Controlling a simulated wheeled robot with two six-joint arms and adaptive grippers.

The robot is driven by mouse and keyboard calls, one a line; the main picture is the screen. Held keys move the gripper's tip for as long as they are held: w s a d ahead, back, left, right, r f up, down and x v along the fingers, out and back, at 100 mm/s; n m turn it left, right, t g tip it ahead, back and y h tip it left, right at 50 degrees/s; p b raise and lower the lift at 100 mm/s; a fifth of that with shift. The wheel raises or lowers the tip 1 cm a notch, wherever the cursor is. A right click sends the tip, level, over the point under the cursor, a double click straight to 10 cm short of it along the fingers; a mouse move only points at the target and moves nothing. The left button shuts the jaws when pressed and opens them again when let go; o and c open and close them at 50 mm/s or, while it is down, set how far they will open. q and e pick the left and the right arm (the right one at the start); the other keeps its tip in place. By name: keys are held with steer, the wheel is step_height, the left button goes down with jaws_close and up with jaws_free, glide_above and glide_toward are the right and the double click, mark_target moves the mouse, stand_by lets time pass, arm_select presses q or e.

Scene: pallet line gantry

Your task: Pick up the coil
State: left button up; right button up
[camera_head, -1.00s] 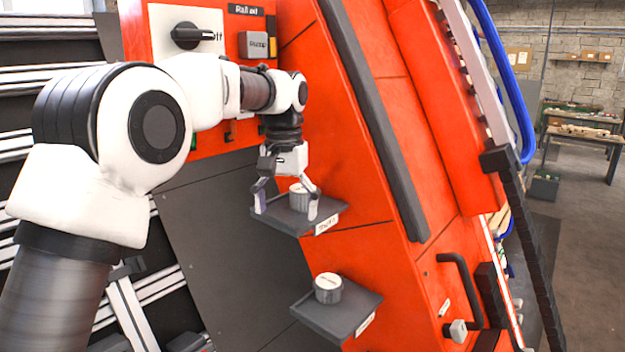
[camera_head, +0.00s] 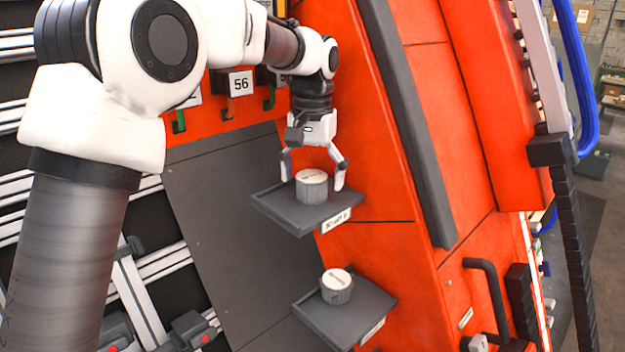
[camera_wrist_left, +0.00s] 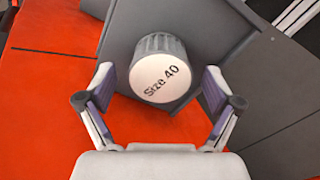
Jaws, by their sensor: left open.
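A short grey ribbed coil with a white top (camera_head: 312,187) stands upright on the upper dark shelf (camera_head: 286,214). In the left wrist view this coil (camera_wrist_left: 162,72) reads "Size 40". My left gripper (camera_head: 313,172) is open over the upper shelf, with one finger on each side of the coil. In the wrist view its fingertips (camera_wrist_left: 158,82) show gaps to the coil on both sides. A second similar coil (camera_head: 337,287) stands on the lower dark shelf (camera_head: 345,325); its lettering is too small to read. My right gripper is not in view.
An orange machine panel (camera_head: 375,190) rises right behind the shelves, with a dark vertical bar (camera_head: 405,120) on it. A tag marked 56 (camera_head: 241,84) and hooks are above left. A dark handle (camera_head: 490,295) juts out at lower right.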

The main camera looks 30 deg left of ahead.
arm_select(q)
steer(key=shift+w+f, duration=0.25)
steer(key=shift+s+r, duration=0.15)
steer(key=shift+s, duration=0.2)
steer(key=c, duration=0.9)
steer(key=shift+s, duration=0.1)
steer(key=c, duration=0.5)
steer(key=shift+c, duration=0.5)
